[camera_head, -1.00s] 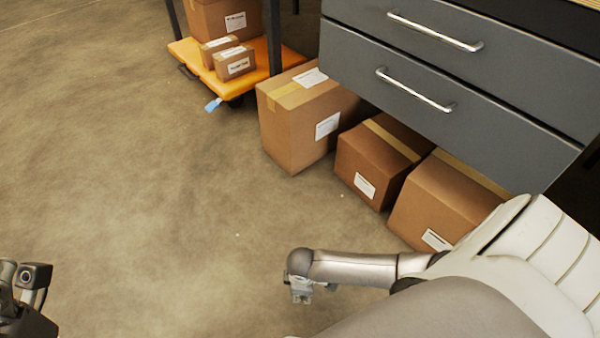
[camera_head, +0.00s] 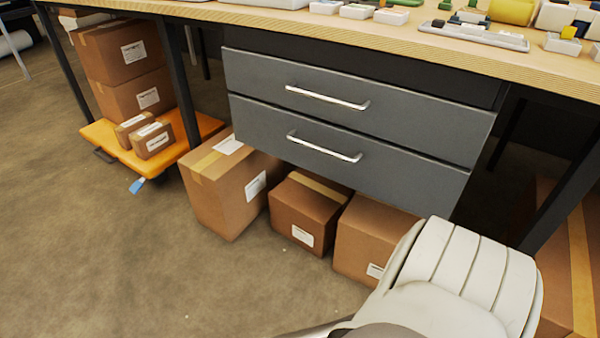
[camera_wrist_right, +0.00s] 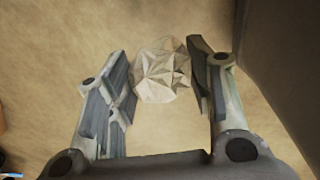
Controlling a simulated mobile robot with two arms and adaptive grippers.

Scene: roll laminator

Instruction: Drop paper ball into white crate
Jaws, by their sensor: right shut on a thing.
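A crumpled, off-white paper ball (camera_wrist_right: 162,72) shows in the right wrist view. My right gripper (camera_wrist_right: 160,85) has its two fingers on either side of the ball and is shut on it. The concrete floor lies beyond the ball. The head view shows part of my right arm at the lower right, but not the right gripper or the ball. My left gripper is not in view. I see no white crate in these frames.
A workbench (camera_head: 420,42) with two grey drawers (camera_head: 340,125) fills the upper right. Cardboard boxes (camera_head: 235,185) stand under it. An orange cart (camera_head: 110,145) with boxes is at the left. Floor (camera_head: 90,260) at the lower left is clear.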

